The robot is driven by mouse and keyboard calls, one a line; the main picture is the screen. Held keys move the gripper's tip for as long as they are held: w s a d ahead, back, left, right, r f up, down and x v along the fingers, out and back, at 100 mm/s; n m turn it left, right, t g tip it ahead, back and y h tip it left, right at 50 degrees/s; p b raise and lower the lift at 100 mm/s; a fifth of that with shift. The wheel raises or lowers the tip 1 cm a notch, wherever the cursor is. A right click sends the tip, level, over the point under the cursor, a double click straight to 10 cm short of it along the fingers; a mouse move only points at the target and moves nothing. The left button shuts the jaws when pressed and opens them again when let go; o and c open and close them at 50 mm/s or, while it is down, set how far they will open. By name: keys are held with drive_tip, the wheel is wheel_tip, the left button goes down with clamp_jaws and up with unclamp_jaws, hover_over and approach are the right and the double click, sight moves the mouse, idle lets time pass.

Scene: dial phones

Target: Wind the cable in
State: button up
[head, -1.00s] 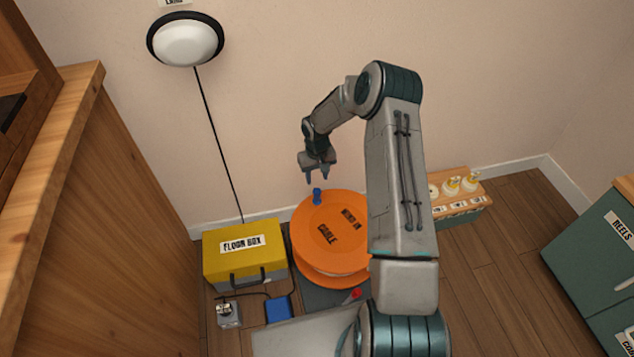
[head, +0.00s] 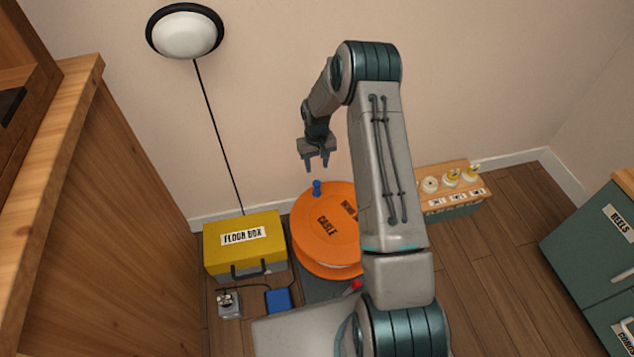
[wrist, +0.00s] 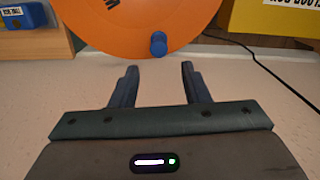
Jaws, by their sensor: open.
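The orange cable reel (head: 315,237) lies on a dark base on the floor, with "CABLE" and "WIND IN" lettering on its top. A blue crank knob (head: 317,187) stands up near its far rim. My arm hides part of the reel's right side. My gripper (head: 317,168) is open and empty, above the knob in the head view. In the wrist view the knob (wrist: 158,44) is beyond the gap between my fingertips (wrist: 158,68), apart from them. The reel's orange face (wrist: 130,25) fills the upper middle there.
A yellow floor box (head: 245,245) stands left of the reel, with a small grey device (head: 229,304) and a blue block (head: 278,299) in front. A black cord (head: 220,140) runs down the wall. A low wooden-topped stand (head: 445,185) is at right; a green cabinet (head: 600,260) is farther right.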

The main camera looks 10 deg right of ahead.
sight(317, 183)
drive_tip(key=shift+w+f, duration=0.1)
drive_tip(key=shift+w, duration=0.15)
wheel_tip(317, 183, down, 14)
drive_tip(key=b, duration=0.5)
drive_tip(key=shift+d+r+b, duration=0.1)
drive_tip(key=shift+r+b, duration=0.1)
drive_tip(key=shift+b, duration=0.15)
clamp_jaws()
